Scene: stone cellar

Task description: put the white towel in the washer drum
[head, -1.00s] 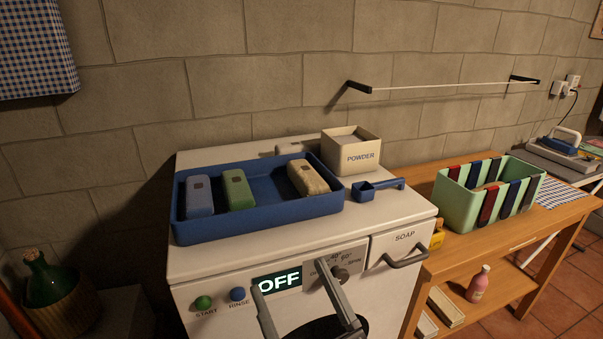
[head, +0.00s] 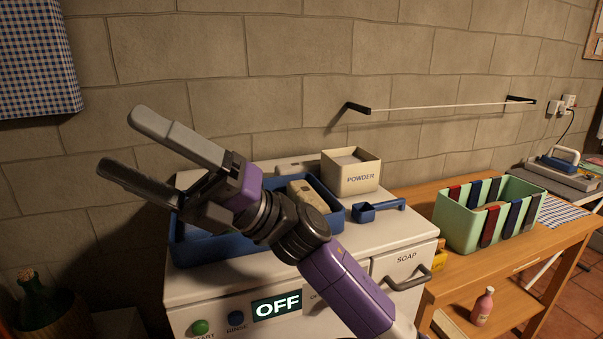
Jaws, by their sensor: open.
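The white washer (head: 225,292) stands in the middle, with an OFF display (head: 277,306), green and blue buttons and a SOAP drawer (head: 405,268) on its front. Its drum opening is below the picture or behind my arm. I do not see a white towel. My gripper (head: 120,138) is open and empty, raised at the left in front of the wall, its fingers pointing up and left. My purple arm crosses the washer and hides part of its top and front.
A blue tray (head: 181,243), partly hidden, holds a beige block (head: 308,196) on the washer. A green striped basket (head: 460,222) is on the wooden bench (head: 420,204). A checked cloth (head: 30,60) hangs upper left.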

